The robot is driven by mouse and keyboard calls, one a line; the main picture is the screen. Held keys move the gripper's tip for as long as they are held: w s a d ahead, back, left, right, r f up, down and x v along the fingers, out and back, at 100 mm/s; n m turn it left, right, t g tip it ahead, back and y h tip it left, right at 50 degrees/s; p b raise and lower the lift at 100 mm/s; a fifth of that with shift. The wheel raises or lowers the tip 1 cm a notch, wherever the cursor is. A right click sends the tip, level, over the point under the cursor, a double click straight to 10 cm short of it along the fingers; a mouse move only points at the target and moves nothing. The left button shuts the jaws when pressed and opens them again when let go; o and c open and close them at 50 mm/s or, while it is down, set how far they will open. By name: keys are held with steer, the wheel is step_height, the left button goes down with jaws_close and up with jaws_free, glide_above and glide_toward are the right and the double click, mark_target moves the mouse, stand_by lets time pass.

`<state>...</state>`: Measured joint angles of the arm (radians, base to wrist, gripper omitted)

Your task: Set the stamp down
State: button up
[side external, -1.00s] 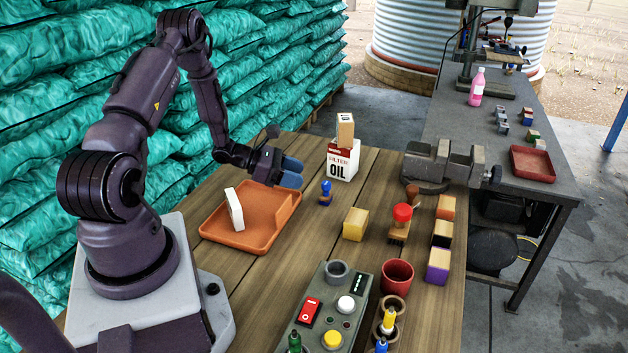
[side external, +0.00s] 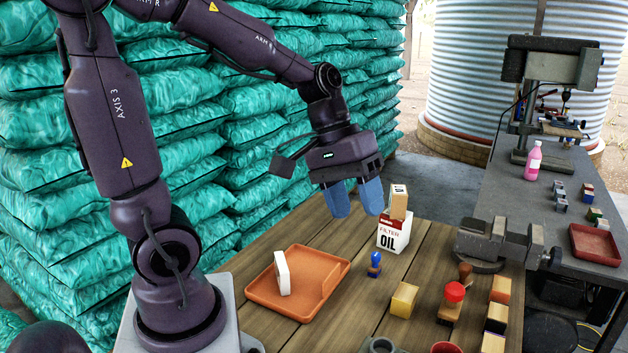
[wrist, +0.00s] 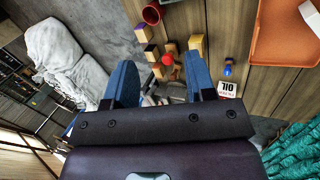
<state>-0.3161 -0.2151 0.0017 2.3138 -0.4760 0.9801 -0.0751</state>
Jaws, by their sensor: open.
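A small stamp with a blue handle (side external: 375,262) stands upright on the wooden table, right of the orange tray; it also shows in the wrist view (wrist: 228,69).
The orange tray (side external: 262,291) holds a white block (side external: 282,272). A yellow block (side external: 404,299) and a vise (side external: 495,243) are to the right. Green sacks (side external: 190,160) line the back.

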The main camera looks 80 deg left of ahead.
steer(key=s+d+r+m+t+y, duration=0.1)
steer(key=s+r+m+t+y, duration=0.2)
steer(key=s+m, duration=0.3)
steer(key=shift+s+d+r+m+y, duration=0.3)
steer(key=shift+d+r+m+y, duration=0.1)
steer(key=shift+r+m, duration=0.4)
stand_by(0.4)
